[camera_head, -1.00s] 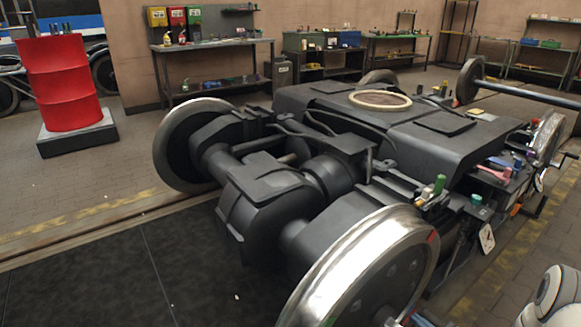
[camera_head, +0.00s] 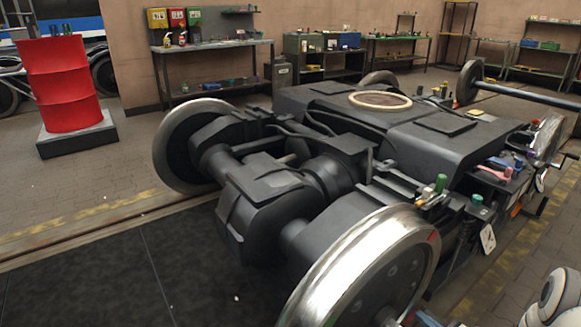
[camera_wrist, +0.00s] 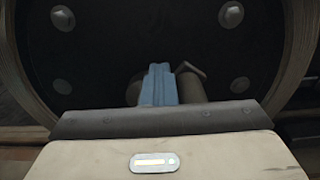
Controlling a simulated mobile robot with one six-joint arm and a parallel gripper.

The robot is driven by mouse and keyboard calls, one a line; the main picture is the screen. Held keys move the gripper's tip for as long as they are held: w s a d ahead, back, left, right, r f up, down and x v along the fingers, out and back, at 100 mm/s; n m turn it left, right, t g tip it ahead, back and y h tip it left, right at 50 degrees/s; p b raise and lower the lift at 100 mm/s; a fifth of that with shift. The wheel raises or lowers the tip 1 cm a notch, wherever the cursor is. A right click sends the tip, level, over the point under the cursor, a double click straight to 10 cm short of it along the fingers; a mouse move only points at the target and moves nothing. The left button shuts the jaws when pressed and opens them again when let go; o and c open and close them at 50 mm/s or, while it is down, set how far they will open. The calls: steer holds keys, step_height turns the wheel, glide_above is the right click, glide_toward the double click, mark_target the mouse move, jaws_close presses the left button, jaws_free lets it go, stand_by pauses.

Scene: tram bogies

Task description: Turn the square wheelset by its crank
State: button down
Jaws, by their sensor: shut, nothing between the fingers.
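In the wrist view my gripper (camera_wrist: 160,72) shows as narrow blue-grey fingers pressed together, with nothing between them. It points at the dark face of a round wheel (camera_wrist: 105,40) with several pale bolt heads. A brownish hub or crank part (camera_wrist: 190,82) lies behind and beside the fingers; I cannot tell whether they touch it. In the head view the near wheel (camera_head: 330,272) of the bogie has a bright steel rim with a red mark at its right. Its lower part is cut off by the frame. I cannot tell which wheelset is the square one.
The dark bogie frame (camera_head: 410,128) fills the middle, with a far wheel (camera_head: 180,150) at left. Small tools and a pink item (camera_head: 494,173) lie along its right side. A red drum (camera_head: 62,85) and workbenches (camera_head: 213,45) stand behind. Dark floor (camera_head: 90,275) is clear at front left.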

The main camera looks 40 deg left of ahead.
steer(key=shift+w+d+f+b, duration=0.15)
steer(key=shift+w+f+b, duration=0.1)
steer(key=shift+w, duration=0.15)
steer(key=shift+w+d+f+b, duration=0.15)
steer(key=shift+w+b, duration=0.1)
steer(key=shift+w, duration=0.1)
steer(key=shift+w+d+f+b, duration=0.25)
steer(key=shift+w+f+b, duration=0.25)
steer(key=shift+w+b, duration=0.25)
stand_by(0.5)
steer(key=shift+w+d+f+b, duration=0.2)
steer(key=shift+w+f+b, duration=0.4)
steer(key=shift+f+b, duration=0.1)
stand_by(0.7)
steer(key=shift+w+d+f+b, duration=0.15)
steer(key=shift+w+f+b, duration=0.2)
steer(key=shift+f+b, duration=0.35)
steer(key=shift+w+d+f+b, duration=0.1)
steer(key=shift+w+f+b, duration=0.2)
steer(key=shift+f+b, duration=0.35)
stand_by(0.8)
steer(key=shift+r+p, duration=0.3)
stand_by(0.4)
steer(key=v, duration=0.7)
steer(key=shift+r, duration=0.1)
stand_by(0.5)
